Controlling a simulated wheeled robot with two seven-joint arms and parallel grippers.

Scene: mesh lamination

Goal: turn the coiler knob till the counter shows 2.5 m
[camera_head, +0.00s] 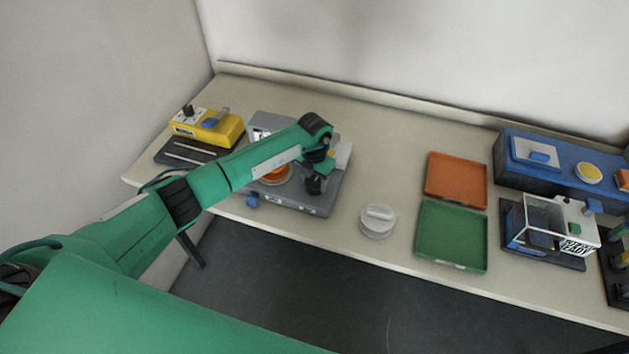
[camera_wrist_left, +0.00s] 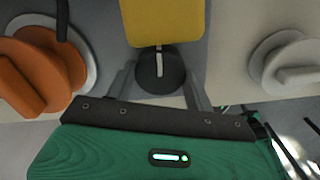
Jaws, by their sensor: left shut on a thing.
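The coiler is a grey machine (camera_head: 300,203) on the table, left of centre, with an orange disc (camera_head: 275,175) on it. My left gripper (camera_head: 314,185) is over its right part. In the left wrist view, the gripper's fingers (camera_wrist_left: 160,85) stand on both sides of a black round knob (camera_wrist_left: 160,72) with a white mark, shut on it. A yellow block (camera_wrist_left: 162,20) is beside the knob, and the orange disc (camera_wrist_left: 40,70) is at the left. A pale panel (camera_head: 262,130) at the coiler's back is partly hidden by my arm; no counter reading is legible.
A yellow device (camera_head: 208,128) stands on a dark base at the far left. Beyond are an orange tray (camera_head: 456,180), a green tray (camera_head: 451,237) and a blue machine (camera_head: 555,165).

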